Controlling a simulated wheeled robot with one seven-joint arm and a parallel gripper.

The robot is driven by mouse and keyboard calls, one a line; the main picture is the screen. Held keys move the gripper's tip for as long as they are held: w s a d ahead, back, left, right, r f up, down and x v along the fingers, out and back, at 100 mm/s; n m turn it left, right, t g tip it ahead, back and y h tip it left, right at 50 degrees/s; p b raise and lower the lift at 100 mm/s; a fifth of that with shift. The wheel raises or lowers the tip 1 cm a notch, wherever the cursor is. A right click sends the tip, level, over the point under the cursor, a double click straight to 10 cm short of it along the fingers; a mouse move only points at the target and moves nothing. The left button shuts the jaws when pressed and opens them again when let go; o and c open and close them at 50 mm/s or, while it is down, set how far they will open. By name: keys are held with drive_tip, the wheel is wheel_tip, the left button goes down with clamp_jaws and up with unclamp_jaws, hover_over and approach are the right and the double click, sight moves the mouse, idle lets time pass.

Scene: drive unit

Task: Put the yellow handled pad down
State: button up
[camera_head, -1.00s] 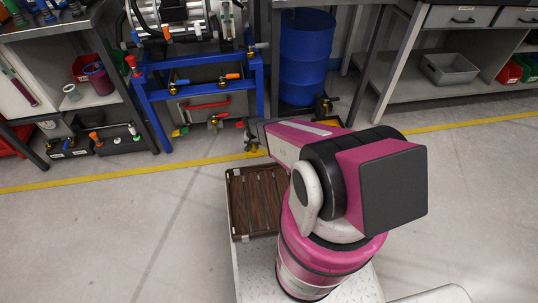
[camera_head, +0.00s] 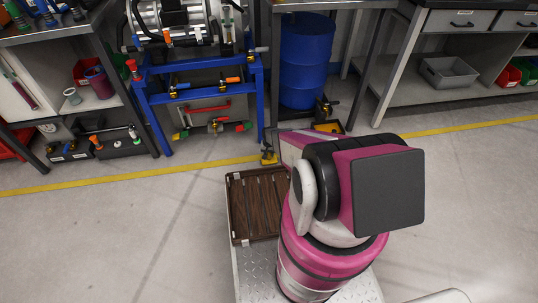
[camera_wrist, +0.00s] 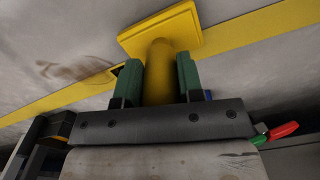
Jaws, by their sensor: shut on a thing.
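In the wrist view, the yellow pad (camera_wrist: 160,30) is a flat square plate with a thick round handle (camera_wrist: 159,72). My gripper (camera_wrist: 160,78) has its green fingers shut on that handle, one on each side. The plate lies beyond the fingertips with the grey floor behind it. I cannot tell whether it touches the floor. In the head view, my pink arm hides most of the gripper. A small yellow patch (camera_head: 268,157) shows at the arm's far end, near the floor line; it looks like part of the pad.
A blue frame (camera_head: 205,92) with pipes and valves stands beyond the yellow floor line (camera_head: 130,178). A blue drum (camera_head: 306,60) stands under a bench to its right. A slatted brown tray (camera_head: 256,203) sits on my base. Open floor (camera_head: 90,240) lies to the left.

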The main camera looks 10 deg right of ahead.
drive_tip(key=shift+f, duration=0.25)
drive_tip(key=o, duration=0.8)
wheel_tip(320, 180, up, 12)
drive_tip(key=shift+s+r, duration=0.1)
drive_tip(key=shift+r, duration=0.05)
drive_tip(key=s+r+n, duration=0.1)
drive_tip(key=s+r, duration=0.6)
drive_tip(key=r, duration=0.5)
drive_tip(key=s+r+n, duration=0.1)
drive_tip(key=s+r, duration=0.5)
drive_tip(key=r, duration=0.6)
drive_tip(key=s+r+n, duration=0.1)
drive_tip(key=s+r, duration=0.6)
drive_tip(key=r, duration=0.5)
drive_tip(key=shift+s+r, duration=0.25)
drive_tip(key=shift+s, duration=0.05)
